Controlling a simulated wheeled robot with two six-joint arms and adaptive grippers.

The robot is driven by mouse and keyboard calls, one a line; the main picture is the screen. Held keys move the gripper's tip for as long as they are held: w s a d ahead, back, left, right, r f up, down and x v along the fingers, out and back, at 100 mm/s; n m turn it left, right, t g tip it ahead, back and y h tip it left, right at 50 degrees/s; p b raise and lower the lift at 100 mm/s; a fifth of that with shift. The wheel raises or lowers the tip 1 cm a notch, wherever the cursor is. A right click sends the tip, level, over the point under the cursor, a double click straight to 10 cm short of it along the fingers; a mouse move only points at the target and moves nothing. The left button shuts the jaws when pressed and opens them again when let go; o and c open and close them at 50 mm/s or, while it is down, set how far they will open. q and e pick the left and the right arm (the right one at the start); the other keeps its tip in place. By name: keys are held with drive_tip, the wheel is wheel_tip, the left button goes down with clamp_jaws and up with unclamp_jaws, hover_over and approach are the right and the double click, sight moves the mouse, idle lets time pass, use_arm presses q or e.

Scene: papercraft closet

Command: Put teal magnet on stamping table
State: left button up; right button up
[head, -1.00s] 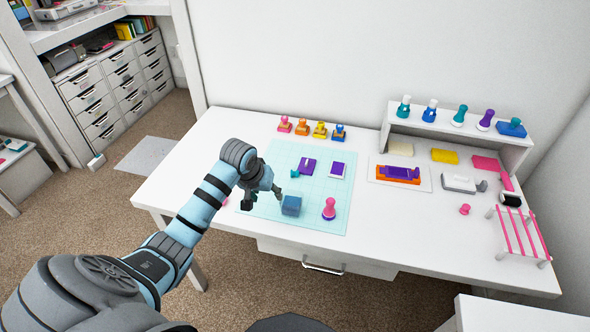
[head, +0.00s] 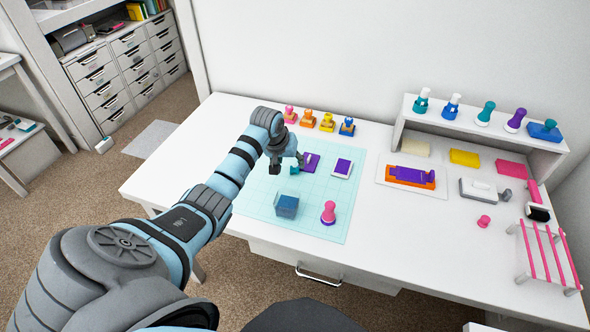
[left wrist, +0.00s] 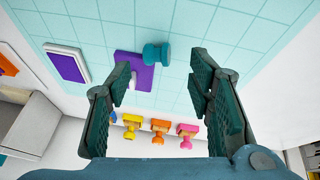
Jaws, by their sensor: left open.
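The teal magnet (head: 295,170), a small spool-like piece, sits on the light teal grid mat (head: 268,210) beside a purple pad (head: 314,160). It also shows in the left wrist view (left wrist: 156,54). My left gripper (head: 286,164) is open and empty over the mat, close to the magnet. In the left wrist view, the magnet appears beyond the tips and between the lines of the two spread fingers (left wrist: 158,88), apart from both. The white stamping table (head: 190,155) carries the mat. My right gripper is out of view.
A translucent blue cube (head: 286,206) and a pink stamp (head: 328,212) stand on the mat's near side. Several small coloured stamps (head: 327,122) line its back edge. A shelf with stamps (head: 484,118) and a pink rack (head: 545,255) stand at right. The table's left end is clear.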

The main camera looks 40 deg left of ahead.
sight(293, 170)
use_arm(q)
drive_tip(key=b+x, duration=0.1)
drive_tip(key=x, duration=0.2)
drive_tip(key=shift+w+f, duration=0.15)
drive_tip(key=shift+w, duration=0.1)
drive_tip(key=shift+w+f, duration=0.1)
drive_tip(key=shift+f, duration=0.05)
drive_tip(key=c, duration=1.1)
drive_tip(key=shift+c, duration=0.2)
drive_tip(key=shift+r, duration=0.2)
wheel_tip(293, 170, up, 20)
drive_tip(key=p, duration=0.4)
drive_tip(key=shift+f, duration=0.1)
